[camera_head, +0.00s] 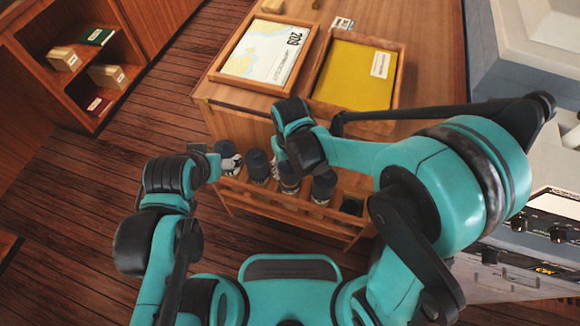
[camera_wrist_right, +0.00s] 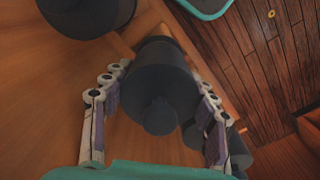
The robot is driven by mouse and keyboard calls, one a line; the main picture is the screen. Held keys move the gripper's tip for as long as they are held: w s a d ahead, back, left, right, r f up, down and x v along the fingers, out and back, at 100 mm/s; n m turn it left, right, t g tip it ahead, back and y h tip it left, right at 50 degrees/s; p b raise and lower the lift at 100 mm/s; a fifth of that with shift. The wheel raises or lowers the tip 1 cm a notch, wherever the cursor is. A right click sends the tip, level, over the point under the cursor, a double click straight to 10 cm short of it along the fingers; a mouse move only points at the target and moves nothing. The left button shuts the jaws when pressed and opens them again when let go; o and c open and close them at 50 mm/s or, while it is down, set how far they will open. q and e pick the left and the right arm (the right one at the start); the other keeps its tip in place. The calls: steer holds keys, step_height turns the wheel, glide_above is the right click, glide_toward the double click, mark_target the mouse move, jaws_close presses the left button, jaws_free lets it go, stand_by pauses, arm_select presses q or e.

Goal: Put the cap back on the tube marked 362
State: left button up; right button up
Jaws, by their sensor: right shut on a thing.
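A wooden rack (camera_head: 250,203) in the head view holds several tubes with dark tops in a row. The tops are a leftmost one (camera_head: 225,149), a second (camera_head: 257,164), a third (camera_head: 288,176) and a right one (camera_head: 323,186). No number 362 is readable. My right gripper (camera_wrist_right: 160,85) has its fingers on both sides of a dark cylinder with a small knob (camera_wrist_right: 158,95) in the right wrist view and is shut on it. In the head view my right wrist hides most of that gripper. My left gripper (camera_head: 229,162) is beside the leftmost tube; its jaw opening is unclear.
Behind the rack stands a wooden cabinet with a chart tray (camera_head: 228,73) and a tray with a yellow sheet (camera_head: 401,85). Other dark cylinders (camera_wrist_right: 85,14) sit close to the held one. A console (camera_head: 550,225) is at right; floor is free at left.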

steer(key=shift+f, duration=0.1)
steer(key=o, duration=1.6)
steer(key=shift+o, duration=0.2)
steer(key=shift+r+p, duration=2.7)
steer(key=shift+r, duration=0.9)
steer(key=shift+c, duration=0.3)
jaws_close()
